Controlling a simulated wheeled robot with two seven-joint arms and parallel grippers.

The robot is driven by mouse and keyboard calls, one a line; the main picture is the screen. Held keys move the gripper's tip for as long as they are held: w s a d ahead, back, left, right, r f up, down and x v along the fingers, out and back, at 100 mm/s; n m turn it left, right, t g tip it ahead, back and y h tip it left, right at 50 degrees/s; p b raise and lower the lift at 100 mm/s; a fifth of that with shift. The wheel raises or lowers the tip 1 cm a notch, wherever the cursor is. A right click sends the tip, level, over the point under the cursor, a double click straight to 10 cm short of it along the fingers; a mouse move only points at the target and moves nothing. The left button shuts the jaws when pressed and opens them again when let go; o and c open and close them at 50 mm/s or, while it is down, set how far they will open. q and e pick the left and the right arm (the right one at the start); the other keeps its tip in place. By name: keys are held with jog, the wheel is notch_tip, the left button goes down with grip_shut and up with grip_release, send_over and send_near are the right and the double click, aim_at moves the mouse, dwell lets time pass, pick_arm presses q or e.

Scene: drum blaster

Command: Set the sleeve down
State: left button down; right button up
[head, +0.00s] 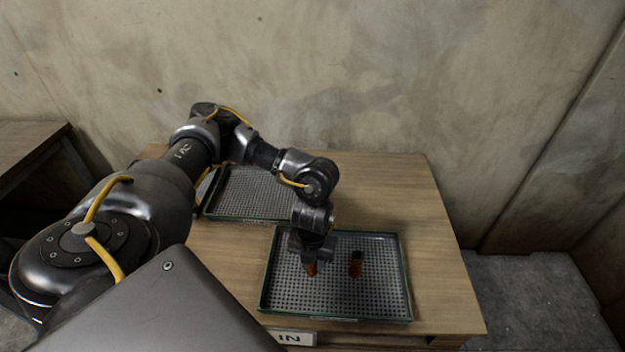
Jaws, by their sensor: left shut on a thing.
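My left gripper (311,262) points down over the left part of the near tray (401,290). It is shut on an orange-brown sleeve (311,269), and the gripper hides the sleeve's upper part. I cannot tell whether the sleeve touches the tray floor. My right gripper is not in view.
Another perforated tray (255,187) lies behind on the wooden table (400,195), partly hidden by my left arm. An "IN" label (291,338) is at the table's front edge. The near tray's right side is empty. A concrete wall stands behind.

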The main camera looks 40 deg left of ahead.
pick_arm(q)
jog(key=shift+f, duration=0.15)
jog(key=c, duration=1.1)
grip_release()
jog(key=shift+r, duration=0.2)
notch_tip(320, 180, up, 12)
jog(key=shift+d, duration=0.1)
jog(key=shift+d+f, duration=0.1)
